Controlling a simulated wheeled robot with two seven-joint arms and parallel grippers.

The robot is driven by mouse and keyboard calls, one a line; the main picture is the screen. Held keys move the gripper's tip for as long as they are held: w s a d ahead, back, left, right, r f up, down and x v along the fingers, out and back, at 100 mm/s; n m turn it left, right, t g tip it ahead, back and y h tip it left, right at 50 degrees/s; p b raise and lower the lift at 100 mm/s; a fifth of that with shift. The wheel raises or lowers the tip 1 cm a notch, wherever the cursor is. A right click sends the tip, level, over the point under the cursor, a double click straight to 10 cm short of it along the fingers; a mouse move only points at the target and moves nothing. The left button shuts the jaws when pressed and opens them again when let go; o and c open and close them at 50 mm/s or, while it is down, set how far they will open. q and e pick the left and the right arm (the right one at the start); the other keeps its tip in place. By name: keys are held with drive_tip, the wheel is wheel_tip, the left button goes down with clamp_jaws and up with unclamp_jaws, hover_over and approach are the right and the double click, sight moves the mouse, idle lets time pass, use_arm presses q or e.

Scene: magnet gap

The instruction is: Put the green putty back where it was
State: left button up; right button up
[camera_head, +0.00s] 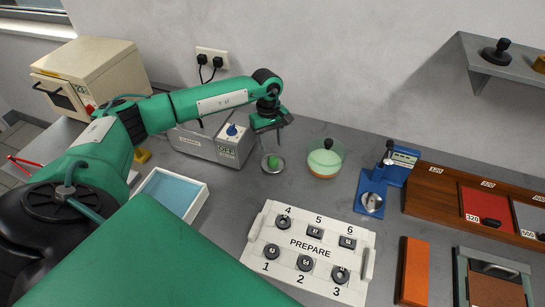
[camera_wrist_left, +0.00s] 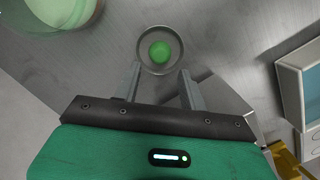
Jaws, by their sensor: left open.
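The green putty (camera_head: 272,161) is a small rounded lump in a shallow round dish (camera_head: 281,168) on the grey bench. In the left wrist view the putty (camera_wrist_left: 160,52) sits in the middle of the dish (camera_wrist_left: 143,62). My left gripper (camera_head: 270,129) hangs above the dish, pointing down. In the left wrist view its two fingers (camera_wrist_left: 160,88) are apart with nothing between them, and the putty lies just past their tips. My right gripper is not in view.
A glass bowl with green contents (camera_head: 325,160) stands right of the dish. A grey device with a blue knob (camera_head: 225,143) stands left. A white PREPARE board (camera_head: 310,246), blue press (camera_head: 371,198) and white tray (camera_head: 180,173) are nearer.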

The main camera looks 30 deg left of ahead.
use_arm(q)
drive_tip(key=r, duration=0.1)
drive_tip(key=r+b, duration=0.1)
drive_tip(key=r, duration=0.3)
drive_tip(key=shift+w+a+r, duration=0.1)
drive_tip(key=shift+w+a, duration=0.1)
drive_tip(key=shift+a, duration=0.15)
